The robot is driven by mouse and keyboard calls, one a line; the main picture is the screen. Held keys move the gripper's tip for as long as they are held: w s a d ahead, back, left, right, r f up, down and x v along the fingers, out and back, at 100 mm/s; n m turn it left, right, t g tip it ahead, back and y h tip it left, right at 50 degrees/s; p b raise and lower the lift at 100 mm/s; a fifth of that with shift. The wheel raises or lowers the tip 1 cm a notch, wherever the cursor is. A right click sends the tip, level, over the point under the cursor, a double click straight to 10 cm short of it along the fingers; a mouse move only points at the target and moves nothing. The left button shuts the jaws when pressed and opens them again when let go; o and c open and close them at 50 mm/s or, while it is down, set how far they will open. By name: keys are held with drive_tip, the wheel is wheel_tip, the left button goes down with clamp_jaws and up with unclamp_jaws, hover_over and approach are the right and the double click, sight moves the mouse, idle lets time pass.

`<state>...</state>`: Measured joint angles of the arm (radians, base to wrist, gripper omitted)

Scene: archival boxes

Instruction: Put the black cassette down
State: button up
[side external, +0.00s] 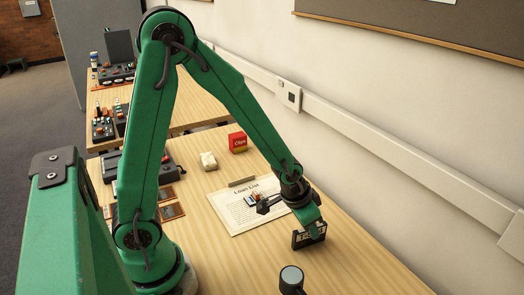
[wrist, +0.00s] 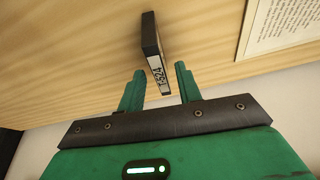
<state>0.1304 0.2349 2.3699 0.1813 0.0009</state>
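The black cassette (side external: 301,240) stands on its edge on the wooden table, below my gripper (side external: 313,226) in the side view. In the wrist view the cassette (wrist: 151,38) is a narrow dark block with a white label reading T-524. The two green fingers of my gripper (wrist: 159,72) are on either side of its near end. Wood or a gap shows between the cassette and each finger, so my gripper looks open and not clamped on it. The cassette's underside is hidden.
A Loan List sheet (side external: 238,215) lies on the table (side external: 365,262) left of the cassette, with a small item on it. A red box (side external: 238,142) and a pale block (side external: 208,160) stand farther back. A dark round-topped object (side external: 291,277) is in front. The wall runs along the right.

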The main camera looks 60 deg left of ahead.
drive_tip(key=shift+r, duration=0.2)
drive_tip(key=v, duration=1.2)
drive_tip(key=shift+a, duration=0.1)
idle(0.7)
drive_tip(key=s+a+r+n+t, duration=0.1)
drive_tip(key=s+a+r, duration=0.3)
drive_tip(key=s+r, duration=0.4)
drive_tip(key=s, duration=0.2)
drive_tip(key=shift+s+r+n+t, duration=0.2)
drive_tip(key=shift+s+n+t, duration=0.1)
drive_tip(key=shift+s, duration=0.1)
